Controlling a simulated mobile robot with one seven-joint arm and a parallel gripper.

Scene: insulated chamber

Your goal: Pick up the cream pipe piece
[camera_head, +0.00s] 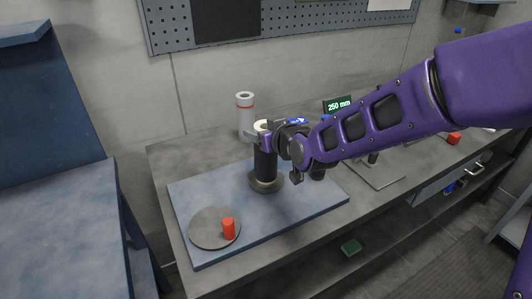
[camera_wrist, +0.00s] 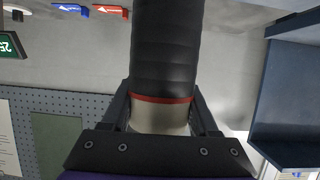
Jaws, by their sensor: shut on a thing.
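The cream pipe piece (camera_head: 262,126) shows as a pale end above the jaws of my gripper (camera_head: 266,138). A black wrapped cylinder (camera_head: 265,164) runs straight down below it to a round grey base (camera_head: 266,184) on the blue-grey board. In the wrist view, the cream part (camera_wrist: 158,118) sits between the two fingers of my gripper (camera_wrist: 160,108), with a red band beside it and the black wrapped length (camera_wrist: 167,45) beyond. My gripper is shut on the cream piece. The fingers hide part of it. I cannot tell whether the lower end touches the base.
A white pipe with a red band (camera_head: 244,118) stands behind. A red cylinder (camera_head: 228,229) stands on a grey disc (camera_head: 205,230) at the board's (camera_head: 310,207) front left. A dark cylinder is partly hidden behind my wrist. A blue panel (camera_head: 50,120) stands left.

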